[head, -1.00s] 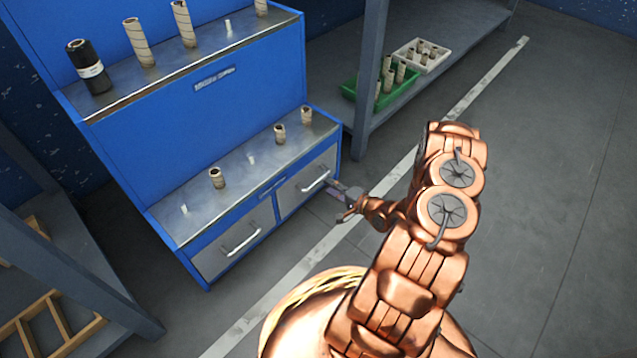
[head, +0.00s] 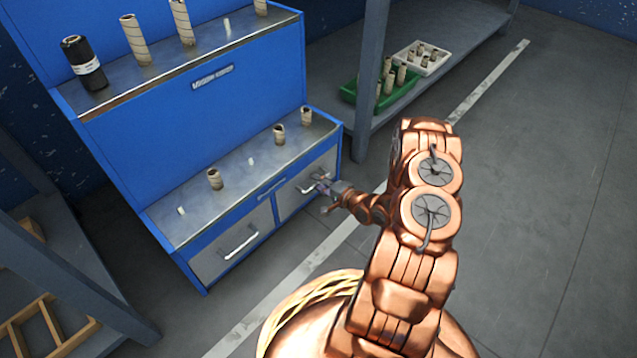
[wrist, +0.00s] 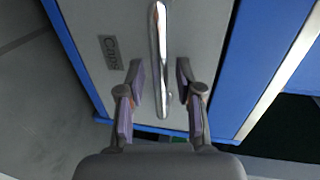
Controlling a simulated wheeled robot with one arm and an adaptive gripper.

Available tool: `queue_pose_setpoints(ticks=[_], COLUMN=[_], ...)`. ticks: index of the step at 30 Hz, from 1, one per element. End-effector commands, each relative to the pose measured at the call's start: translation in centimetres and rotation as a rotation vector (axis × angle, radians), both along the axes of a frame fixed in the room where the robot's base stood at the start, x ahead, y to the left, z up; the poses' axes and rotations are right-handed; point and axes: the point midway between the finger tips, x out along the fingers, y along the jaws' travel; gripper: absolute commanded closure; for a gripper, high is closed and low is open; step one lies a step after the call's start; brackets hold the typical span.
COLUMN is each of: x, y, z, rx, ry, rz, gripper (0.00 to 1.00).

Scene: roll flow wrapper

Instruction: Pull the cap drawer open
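The cap drawer (wrist: 105,25) has a grey front with a label reading "Caps" in the wrist view. It is the right drawer (head: 291,203) of the blue cabinet in the head view and looks shut. Its bar handle (wrist: 158,50) is shiny metal and runs up and down in the wrist view. My gripper (wrist: 162,85) is open, with one finger on each side of the handle's lower part. A gap shows between the handle and each finger. In the head view my gripper (head: 325,190) is at the drawer front, partly covering the handle.
A second grey drawer (head: 228,252) with a handle is to the left and looks shut. Cardboard tubes (head: 214,179) stand on the cabinet's lower ledge. A shelf post (head: 370,80) and a green crate (head: 350,92) are to the right. The floor (head: 520,230) at right is clear.

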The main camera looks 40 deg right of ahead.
Motion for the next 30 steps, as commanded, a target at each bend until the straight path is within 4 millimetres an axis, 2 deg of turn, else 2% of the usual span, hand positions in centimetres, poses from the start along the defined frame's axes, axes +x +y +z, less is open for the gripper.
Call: queue_pose_setpoints(ticks=[1,9,26,30], x=[-0.01,-0.01,0.0,0.33], y=[-0.01,-0.01,0.03,0.58], z=[0.0,-0.01,-0.02,0.1], rx=[0.0,0.0,0.0,0.0], ry=[0.0,0.0,0.001,0.001], rz=[0.0,0.0,0.001,0.013], gripper=[0.73,1.0,1.0,1.0])
